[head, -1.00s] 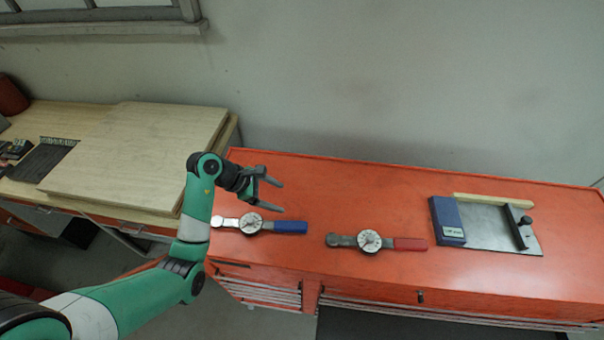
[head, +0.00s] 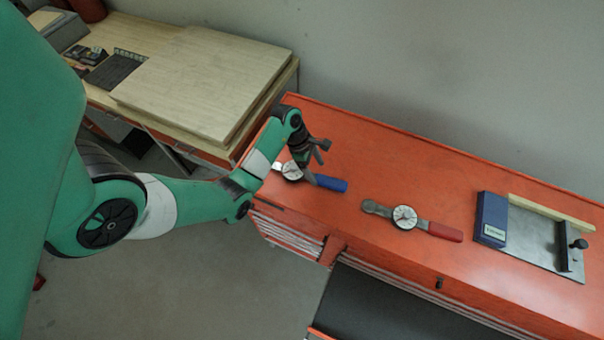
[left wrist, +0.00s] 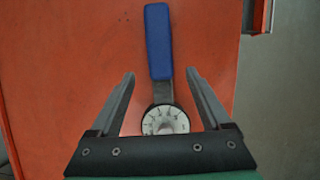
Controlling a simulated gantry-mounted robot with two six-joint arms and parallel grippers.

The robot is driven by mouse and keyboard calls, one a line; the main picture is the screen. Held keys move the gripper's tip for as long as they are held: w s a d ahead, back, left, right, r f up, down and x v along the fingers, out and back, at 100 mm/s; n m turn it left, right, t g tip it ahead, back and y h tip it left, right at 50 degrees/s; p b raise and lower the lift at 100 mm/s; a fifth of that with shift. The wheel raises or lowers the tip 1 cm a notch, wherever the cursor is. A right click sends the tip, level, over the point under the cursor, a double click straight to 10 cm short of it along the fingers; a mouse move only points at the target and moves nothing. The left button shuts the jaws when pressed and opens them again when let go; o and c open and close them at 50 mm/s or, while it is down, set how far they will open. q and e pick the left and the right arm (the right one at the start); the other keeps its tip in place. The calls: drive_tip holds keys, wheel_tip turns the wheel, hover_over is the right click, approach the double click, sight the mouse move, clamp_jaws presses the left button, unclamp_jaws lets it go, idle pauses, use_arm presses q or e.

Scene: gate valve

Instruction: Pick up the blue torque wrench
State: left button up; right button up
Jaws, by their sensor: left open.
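The blue torque wrench (head: 331,183) lies flat on the orange cabinet top, near its left end, with its blue handle pointing right. My left gripper (head: 314,164) is open over it in the head view and hides part of its shaft. In the left wrist view the blue handle (left wrist: 158,42) points away from me, and the round dial (left wrist: 165,120) lies between the two open fingers (left wrist: 163,92). The fingers do not close on anything. A gap in height above the wrench cannot be judged exactly. My right gripper is not in view.
A red-handled torque wrench (head: 404,217) lies to the right on the orange cabinet (head: 370,165). Further right are a blue box (head: 491,219) and a dark metal plate (head: 535,240) with an upright bracket. A wooden-topped bench (head: 200,80) stands at the left.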

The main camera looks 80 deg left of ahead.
sight(320, 178)
use_arm(q)
drive_tip(key=x, duration=0.3)
drive_tip(key=shift+f, duration=0.4)
clamp_jaws()
drive_tip(key=shift+w+r, duration=0.1)
drive_tip(key=shift+r, duration=0.05)
idle(0.8)
